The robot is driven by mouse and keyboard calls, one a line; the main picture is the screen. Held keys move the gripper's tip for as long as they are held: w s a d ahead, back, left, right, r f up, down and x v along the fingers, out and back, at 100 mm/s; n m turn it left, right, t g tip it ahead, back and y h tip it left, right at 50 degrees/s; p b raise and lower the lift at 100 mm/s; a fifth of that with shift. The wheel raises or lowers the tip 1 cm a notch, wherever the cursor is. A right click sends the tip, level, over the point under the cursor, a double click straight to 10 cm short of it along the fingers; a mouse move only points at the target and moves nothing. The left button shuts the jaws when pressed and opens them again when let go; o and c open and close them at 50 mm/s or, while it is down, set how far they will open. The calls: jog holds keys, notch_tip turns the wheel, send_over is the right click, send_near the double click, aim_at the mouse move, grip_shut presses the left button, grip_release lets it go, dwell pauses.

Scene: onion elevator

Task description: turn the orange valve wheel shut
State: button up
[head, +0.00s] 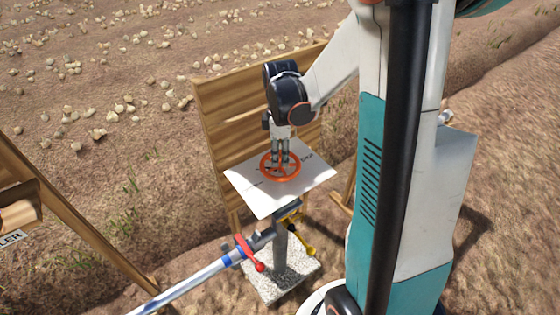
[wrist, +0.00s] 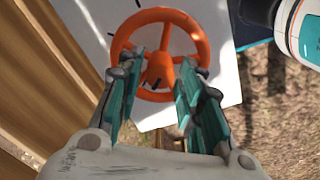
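The orange valve wheel (head: 264,175) lies over a white card on a post in the head view. It also shows in the wrist view (wrist: 158,15) as a ring with spokes and a hub. My gripper (head: 279,163) points down at the wheel from above. In the wrist view my gripper (wrist: 158,88) has its two teal-padded fingers apart, one on each side of the hub and overlapping the ring's inside. A spoke shows between them. Whether the fingers touch the wheel or reach below its rim I cannot tell.
A wooden board (head: 228,115) stands close behind the card (head: 262,205). Below are a pipe (head: 190,284) with a red-handled valve (head: 247,252), a yellow handle (head: 300,240) and a speckled base block (head: 278,286). Another wooden frame (head: 75,225) stands at left. Onions lie on the soil beyond.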

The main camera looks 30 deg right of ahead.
jog(key=shift+f, duration=1.05)
jog(key=c, duration=0.8)
